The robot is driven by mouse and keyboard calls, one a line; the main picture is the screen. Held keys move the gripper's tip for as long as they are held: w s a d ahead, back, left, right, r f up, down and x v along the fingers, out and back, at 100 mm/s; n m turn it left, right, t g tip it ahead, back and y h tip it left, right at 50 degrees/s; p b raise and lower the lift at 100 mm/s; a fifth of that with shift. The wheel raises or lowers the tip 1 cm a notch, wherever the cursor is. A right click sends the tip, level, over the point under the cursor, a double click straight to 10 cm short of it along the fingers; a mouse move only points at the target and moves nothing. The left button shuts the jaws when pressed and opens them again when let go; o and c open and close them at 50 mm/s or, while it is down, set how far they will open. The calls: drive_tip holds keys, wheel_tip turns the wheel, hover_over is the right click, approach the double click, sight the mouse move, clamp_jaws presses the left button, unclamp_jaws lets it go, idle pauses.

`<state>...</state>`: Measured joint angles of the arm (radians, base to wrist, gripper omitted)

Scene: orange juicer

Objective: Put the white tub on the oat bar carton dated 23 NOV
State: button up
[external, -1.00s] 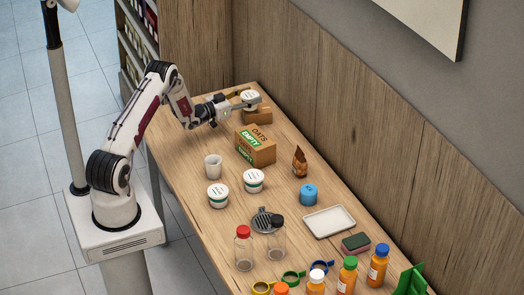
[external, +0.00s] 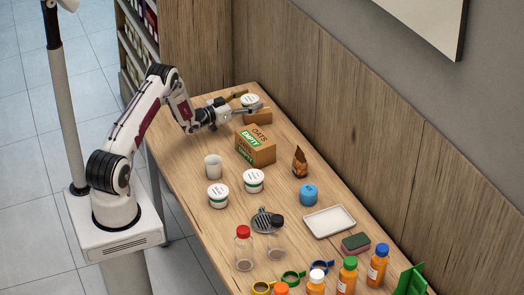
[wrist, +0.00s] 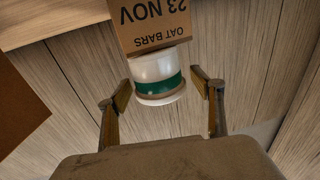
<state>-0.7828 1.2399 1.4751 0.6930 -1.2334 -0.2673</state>
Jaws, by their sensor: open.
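The white tub (external: 250,100) with a green band sits upright on top of a brown carton (external: 259,117) at the far end of the table. In the wrist view, which is upside down, the carton (wrist: 152,22) reads OAT BARS and 23 NOV, and the tub (wrist: 155,68) rests against its top face. My gripper (external: 241,104) is open just in front of the tub. In the wrist view its two fingers stand apart on either side of the tub's near part, with gaps to it.
An OATS carton marked EMPTY (external: 256,147) stands nearer on the table. Two other white tubs (external: 218,195) (external: 253,180) and a white cup (external: 213,167) are closer still. A wooden wall panel (external: 330,130) runs along the right side.

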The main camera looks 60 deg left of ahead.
drive_tip(key=shift+r, duration=0.15)
drive_tip(key=s+d, duration=0.1)
drive_tip(key=s, duration=1.1)
drive_tip(key=shift+d, duration=0.3)
idle(0.4)
drive_tip(key=shift+w, duration=0.1)
